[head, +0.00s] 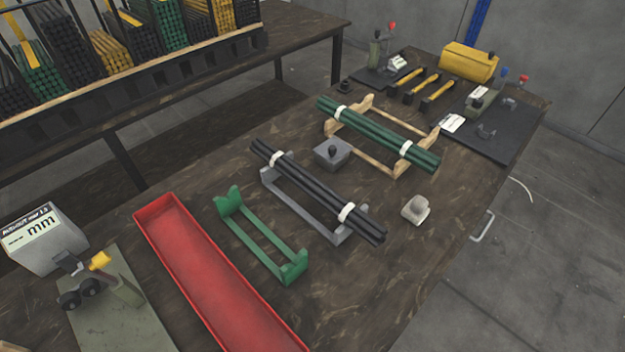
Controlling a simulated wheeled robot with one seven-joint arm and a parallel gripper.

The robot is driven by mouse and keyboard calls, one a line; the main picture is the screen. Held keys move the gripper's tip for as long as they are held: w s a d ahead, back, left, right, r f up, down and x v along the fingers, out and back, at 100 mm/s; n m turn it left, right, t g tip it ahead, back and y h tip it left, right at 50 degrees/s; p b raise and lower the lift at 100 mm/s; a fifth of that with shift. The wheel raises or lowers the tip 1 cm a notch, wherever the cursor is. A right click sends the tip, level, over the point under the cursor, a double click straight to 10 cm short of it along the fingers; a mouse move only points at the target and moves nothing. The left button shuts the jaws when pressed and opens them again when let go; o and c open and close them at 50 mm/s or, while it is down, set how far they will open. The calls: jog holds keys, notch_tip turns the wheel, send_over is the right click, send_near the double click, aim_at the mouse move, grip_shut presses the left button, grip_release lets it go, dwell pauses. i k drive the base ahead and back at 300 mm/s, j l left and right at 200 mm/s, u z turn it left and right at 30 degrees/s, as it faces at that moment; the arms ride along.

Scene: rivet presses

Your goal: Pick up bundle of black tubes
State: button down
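The bundle of black tubes (312,187) lies on a grey cradle (287,203) near the middle of the dark workbench in the head view. Two white bands (346,212) tie it, one near each end. Its ends stick out past the cradle, the far end to the upper left and the near end to the lower right. My gripper is not in view.
A bundle of green tubes (375,132) rests on a wooden cradle (372,163) behind. A grey knobbed block (332,153) stands between the bundles. An empty green cradle (262,240) and red tray (215,275) lie left; a whitish piece (415,209) lies right.

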aim_at(374, 232)
jog(key=i+u, duration=0.1)
jog(key=u, duration=0.3)
jog(key=l+u, duration=0.2)
jog(key=u, duration=0.2)
jog(key=i+l+u, duration=0.15)
jog(key=u, duration=0.25)
jog(key=l+u, duration=0.15)
jog(key=u, duration=0.25)
jog(key=l+u, duration=0.15)
jog(key=l, duration=0.35)
jog(key=i+j+z, duration=0.1)
jog(key=j, duration=0.1)
